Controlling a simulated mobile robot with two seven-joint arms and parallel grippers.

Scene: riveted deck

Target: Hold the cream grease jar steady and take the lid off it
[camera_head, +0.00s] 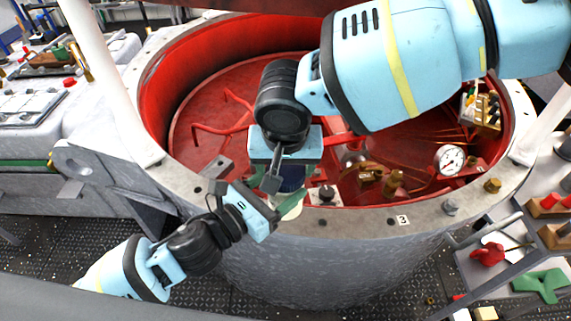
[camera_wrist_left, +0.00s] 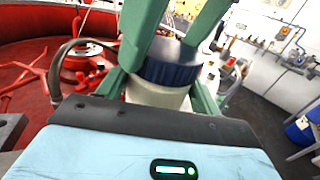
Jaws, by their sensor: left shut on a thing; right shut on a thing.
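The cream grease jar (camera_head: 291,211) is upright at the near rim of the red-lined drum, mostly hidden by my grippers in the head view. Its body (camera_wrist_left: 158,95) shows clearly in the left wrist view. A dark blue ribbed lid (camera_wrist_left: 172,70) sits on top of the jar, with no gap that I can see; it also shows in the head view (camera_head: 291,184). My left gripper (camera_head: 282,201) comes from the lower left and is shut on the jar body, one green finger on each side. My right gripper (camera_head: 290,173) comes from above and is shut on the lid.
The round drum (camera_head: 400,219) has a grey metal rim and a red inside with pipes, brass fittings and a pressure gauge (camera_head: 450,159). A white post (camera_head: 108,85) stands at the left. A shelf with parts (camera_head: 510,250) stands at the right.

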